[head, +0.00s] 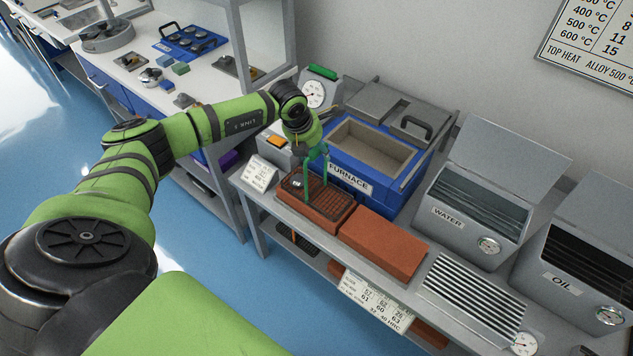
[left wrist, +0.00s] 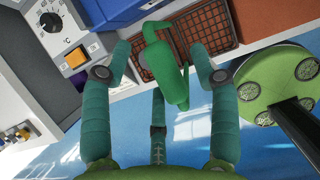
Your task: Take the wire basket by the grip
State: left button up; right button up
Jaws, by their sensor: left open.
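The wire basket (head: 295,184) is a dark, shallow mesh tray lying on an orange-brown brick at the bench's left end, in front of the blue furnace. Its green grip (left wrist: 175,70) rises above the mesh. My left gripper (head: 308,148) is above the basket, at the top of the grip. In the left wrist view, its teal fingers (left wrist: 160,65) are spread on either side of the grip, with a third finger below. I see no finger closed on the grip. The mesh (left wrist: 205,28) shows beyond the fingers. My right gripper is not in view.
The blue furnace (head: 350,178) stands close behind the basket, its beige chamber open on top. A white card (head: 261,173) stands left of the basket. Another brick (head: 383,248) lies to its right, then a slatted rack (head: 470,290). The water tank (head: 447,216) is farther right.

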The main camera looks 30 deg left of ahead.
pick_arm(q)
jog(key=shift+w+f, duration=0.1)
jog(key=shift+f, duration=0.1)
grip_shut()
jog(key=shift+r, duration=0.15)
